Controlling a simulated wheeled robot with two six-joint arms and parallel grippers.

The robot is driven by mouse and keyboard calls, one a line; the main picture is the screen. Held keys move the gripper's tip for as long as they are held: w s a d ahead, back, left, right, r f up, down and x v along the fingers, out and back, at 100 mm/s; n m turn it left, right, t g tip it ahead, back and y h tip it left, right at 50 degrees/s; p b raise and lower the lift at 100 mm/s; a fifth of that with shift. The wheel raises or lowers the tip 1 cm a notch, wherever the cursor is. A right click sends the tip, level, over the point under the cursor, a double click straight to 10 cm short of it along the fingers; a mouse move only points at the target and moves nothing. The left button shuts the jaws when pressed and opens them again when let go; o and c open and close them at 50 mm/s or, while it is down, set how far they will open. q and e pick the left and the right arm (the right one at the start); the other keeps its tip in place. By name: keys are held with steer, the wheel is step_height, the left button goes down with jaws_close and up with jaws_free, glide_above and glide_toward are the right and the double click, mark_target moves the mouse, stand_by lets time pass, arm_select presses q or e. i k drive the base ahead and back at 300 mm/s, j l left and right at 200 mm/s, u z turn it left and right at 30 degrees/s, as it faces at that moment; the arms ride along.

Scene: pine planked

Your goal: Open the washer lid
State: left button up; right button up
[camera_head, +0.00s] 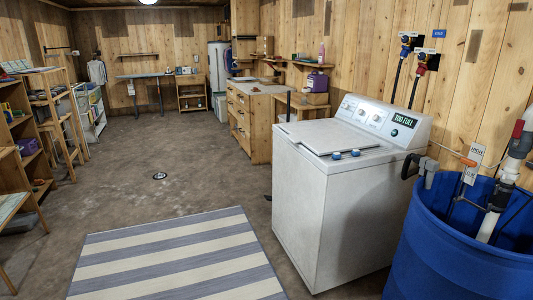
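The white washer (345,220) stands at the right of the head view, against the plank wall. Its lid (334,137) lies flat on the top and looks shut. Two small blue pieces (345,155) sit at the lid's front right edge. The control panel (375,117) with knobs rises behind the lid, and its display (405,121) reads "TOO FULL". Neither of my grippers shows in this view.
A blue barrel (450,245) with pipes stands close to the washer's right side. A striped rug (180,262) lies on the floor in front of the washer. A wooden cabinet (247,122) stands behind it. Shelves (50,110) line the left wall. The middle floor is mostly clear.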

mark_target(322, 138)
steer(key=i, duration=1.75)
